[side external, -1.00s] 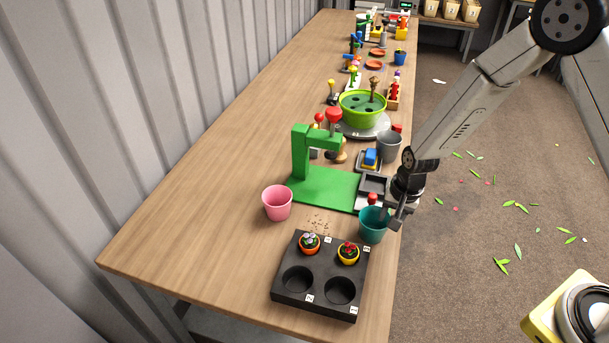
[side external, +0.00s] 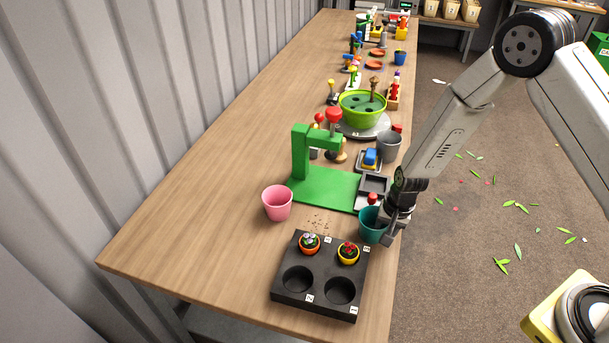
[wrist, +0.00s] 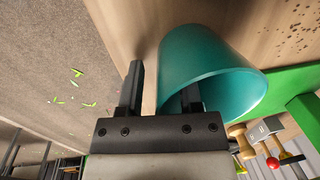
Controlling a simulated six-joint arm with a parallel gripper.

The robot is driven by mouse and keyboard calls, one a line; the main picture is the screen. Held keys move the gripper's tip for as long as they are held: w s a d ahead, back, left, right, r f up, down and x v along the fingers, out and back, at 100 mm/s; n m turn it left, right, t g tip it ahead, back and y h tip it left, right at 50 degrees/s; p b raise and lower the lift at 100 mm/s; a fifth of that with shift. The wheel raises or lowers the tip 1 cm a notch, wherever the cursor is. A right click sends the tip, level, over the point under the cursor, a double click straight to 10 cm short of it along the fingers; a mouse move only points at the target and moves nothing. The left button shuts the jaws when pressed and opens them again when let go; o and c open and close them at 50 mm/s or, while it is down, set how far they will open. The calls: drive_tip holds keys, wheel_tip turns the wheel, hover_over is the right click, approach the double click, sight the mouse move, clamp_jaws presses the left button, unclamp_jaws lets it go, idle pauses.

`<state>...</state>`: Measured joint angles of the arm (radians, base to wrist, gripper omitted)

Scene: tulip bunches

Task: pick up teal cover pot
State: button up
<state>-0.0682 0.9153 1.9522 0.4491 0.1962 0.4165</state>
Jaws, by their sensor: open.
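The teal cover pot (side external: 369,225) stands upright on the table near its right edge, just behind the black tray. My gripper (side external: 388,240) is at the pot's right side and hides part of it. In the wrist view the pot (wrist: 205,62) fills the upper middle, its mouth toward the camera. My gripper (wrist: 163,78) is open there, with one finger outside the pot wall and the other appearing to reach into the mouth. The wall lies between the fingers. Whether either finger touches it, I cannot tell.
A black tray (side external: 317,280) with two small potted plants stands in front of the pot. A pink pot (side external: 277,203) is to the left, a green stand (side external: 325,188) behind. A grey pot (side external: 389,147) is farther back. The table's left part is clear.

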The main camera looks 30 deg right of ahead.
idle(0.5)
clamp_jaws()
idle(1.3)
